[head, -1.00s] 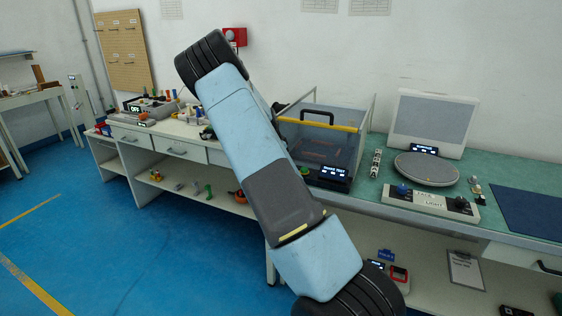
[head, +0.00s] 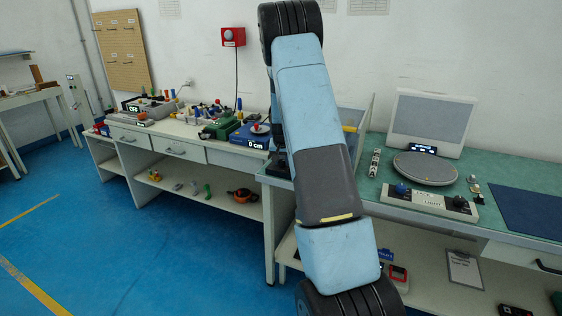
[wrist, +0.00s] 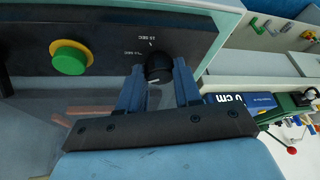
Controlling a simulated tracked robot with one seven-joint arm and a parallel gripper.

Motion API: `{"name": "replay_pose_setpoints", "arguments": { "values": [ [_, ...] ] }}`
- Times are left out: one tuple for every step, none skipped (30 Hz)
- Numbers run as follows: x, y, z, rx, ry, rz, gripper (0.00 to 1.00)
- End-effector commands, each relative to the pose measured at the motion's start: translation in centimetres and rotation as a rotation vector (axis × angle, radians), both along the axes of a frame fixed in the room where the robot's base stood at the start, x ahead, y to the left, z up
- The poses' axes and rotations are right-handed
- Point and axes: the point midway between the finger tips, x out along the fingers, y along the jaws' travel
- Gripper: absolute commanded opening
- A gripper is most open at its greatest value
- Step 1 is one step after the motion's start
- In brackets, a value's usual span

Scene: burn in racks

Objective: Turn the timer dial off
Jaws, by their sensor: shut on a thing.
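The timer dial (wrist: 158,66) is a black round knob on a dark panel, in the wrist view. Labels with "SEC" show by it, one reading 15 SEC, and a small pale mark shows on the knob's lower side. My gripper (wrist: 160,72) has its two blue fingers on either side of the dial and is shut on it. In the head view my arm covers the dial and the gripper.
A green button with a yellow collar (wrist: 70,57) is on the same panel, left of the dial. A blue device reading 0 cm (head: 250,136) stands on the neighbouring bench. A round grey plate (head: 425,168) and a switch box (head: 428,202) are to the right.

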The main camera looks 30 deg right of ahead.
Motion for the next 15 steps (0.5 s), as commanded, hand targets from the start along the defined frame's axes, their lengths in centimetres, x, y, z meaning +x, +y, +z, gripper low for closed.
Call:
{"name": "replay_pose_setpoints", "arguments": {
  "values": [
    [-0.08, -0.24, 0.04, 0.002, -0.001, 0.033, 0.03],
    [-0.08, -0.23, 0.04, 0.003, -0.001, 0.054, 0.03],
    [-0.09, -0.27, 0.03, 0.003, -0.001, 0.085, 0.03],
    [-0.10, -0.28, 0.03, 0.003, -0.002, 0.107, 0.03],
    [-0.09, -0.25, 0.02, 0.002, -0.001, 0.132, 0.03],
    [-0.12, -0.32, 0.01, 0.003, -0.001, 0.163, 0.03],
    [-0.12, -0.32, 0.01, 0.003, -0.001, 0.186, 0.03],
    [-0.11, -0.30, 0.00, 0.003, -0.001, 0.209, 0.03],
    [-0.13, -0.37, 0.00, 0.002, -0.001, 0.239, 0.03],
    [-0.11, -0.34, 0.00, 0.003, -0.001, 0.262, 0.03],
    [-0.12, -0.35, 0.00, 0.002, -0.002, 0.285, 0.03],
    [-0.12, -0.40, 0.00, 0.002, -0.001, 0.314, 0.03],
    [-0.10, -0.36, 0.00, 0.002, -0.001, 0.338, 0.03],
    [-0.11, -0.40, 0.00, 0.002, -0.002, 0.359, 0.03],
    [-0.11, -0.40, 0.00, 0.002, -0.001, 0.388, 0.03]
  ]
}}
